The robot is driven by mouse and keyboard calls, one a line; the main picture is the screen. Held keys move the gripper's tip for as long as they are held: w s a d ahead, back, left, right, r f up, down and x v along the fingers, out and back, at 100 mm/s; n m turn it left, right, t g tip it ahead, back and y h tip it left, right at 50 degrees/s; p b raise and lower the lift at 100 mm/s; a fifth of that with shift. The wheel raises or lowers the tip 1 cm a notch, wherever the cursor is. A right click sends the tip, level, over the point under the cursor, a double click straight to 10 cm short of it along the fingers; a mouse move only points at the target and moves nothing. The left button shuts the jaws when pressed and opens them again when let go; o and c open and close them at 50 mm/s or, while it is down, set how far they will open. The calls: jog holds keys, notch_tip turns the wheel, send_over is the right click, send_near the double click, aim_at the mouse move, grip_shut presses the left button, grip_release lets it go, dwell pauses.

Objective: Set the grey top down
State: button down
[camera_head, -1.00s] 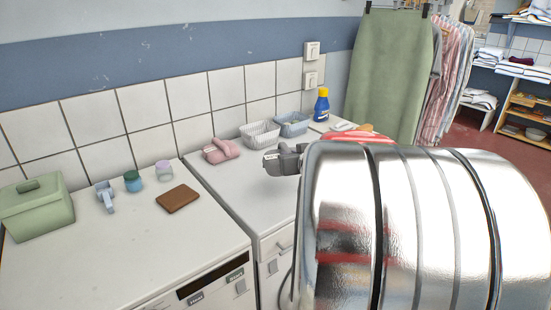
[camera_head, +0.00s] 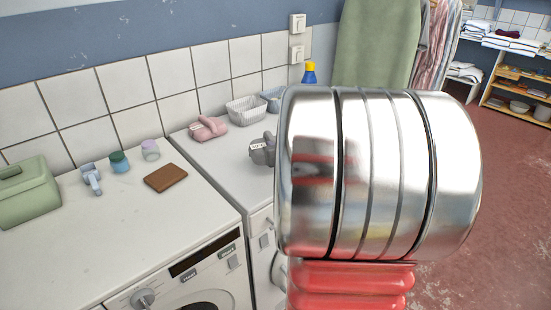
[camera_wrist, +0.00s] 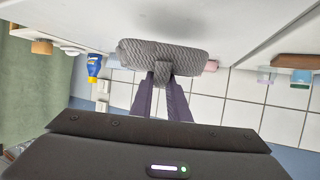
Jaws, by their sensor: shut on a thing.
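The grey top (camera_wrist: 150,52) is a folded, ribbed grey bundle in the wrist view. My gripper (camera_wrist: 163,72) is shut on the middle of its near edge. A soft shadow lies on the white surface beyond it; I cannot tell whether the top touches that surface. In the head view, the grey top (camera_head: 262,149) shows at the left of my shiny arm, over the white right-hand machine (camera_head: 222,158), with a small pale tag on it. My arm hides the gripper's fingers there and the right part of that machine's top.
A blue bottle (camera_head: 309,74) is behind. The left machine holds a green box (camera_head: 28,193) and brown wallet-like thing (camera_head: 166,178); its front area is clear.

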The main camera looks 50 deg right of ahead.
jog(key=shift+f, duration=0.5)
jog(key=shift+f, duration=1.85)
jog(key=shift+f, duration=0.1)
jog(key=c, duration=1.7)
grip_release()
